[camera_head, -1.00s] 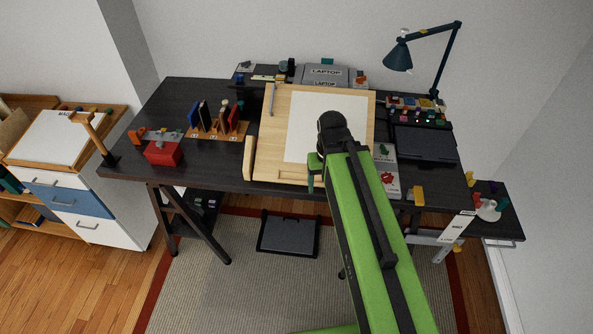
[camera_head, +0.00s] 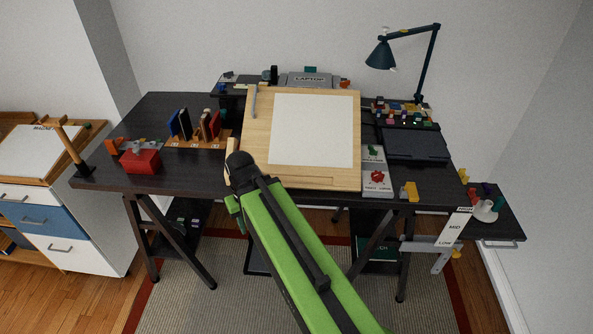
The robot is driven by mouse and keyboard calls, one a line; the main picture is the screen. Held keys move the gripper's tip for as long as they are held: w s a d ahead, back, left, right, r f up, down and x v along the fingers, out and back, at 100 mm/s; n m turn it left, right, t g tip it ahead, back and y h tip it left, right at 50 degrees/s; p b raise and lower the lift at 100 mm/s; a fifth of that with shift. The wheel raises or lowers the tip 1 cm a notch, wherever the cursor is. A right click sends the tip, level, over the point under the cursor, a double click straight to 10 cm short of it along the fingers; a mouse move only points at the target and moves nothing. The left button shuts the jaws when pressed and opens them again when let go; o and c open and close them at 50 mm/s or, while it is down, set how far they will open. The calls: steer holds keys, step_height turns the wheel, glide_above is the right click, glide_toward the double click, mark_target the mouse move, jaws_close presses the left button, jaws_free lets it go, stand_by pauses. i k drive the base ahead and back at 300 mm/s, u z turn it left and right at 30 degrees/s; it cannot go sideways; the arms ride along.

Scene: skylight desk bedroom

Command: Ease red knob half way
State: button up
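A red knob-like piece (camera_head: 376,178) sits on a pale panel (camera_head: 377,190) at the right of the drawing board, on the front part of the dark desk. A green knob-like piece (camera_head: 374,152) is just behind it on the same panel. My green arm reaches up from the bottom of the view. My gripper (camera_head: 236,206) is at the desk's front edge, left of the board and well left of the red piece, apart from it. Its fingers are small and partly hidden by the wrist, so I cannot tell whether they are open.
The tilted drawing board (camera_head: 258,150) fills the middle of the desk (camera_head: 205,98). A red box (camera_head: 140,161) and upright books (camera_head: 195,126) stand on the left. A yellow piece (camera_head: 409,191) lies right of the panel. A HIGH/MID/LOW strip (camera_head: 454,228) hangs at the right front.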

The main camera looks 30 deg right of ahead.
mark_target(377, 176)
steer(key=z, duration=2.3)
steer(key=k, duration=1.3)
steer(key=u, duration=1.3)
steer(key=i, duration=1.05)
steer(key=z, duration=0.1)
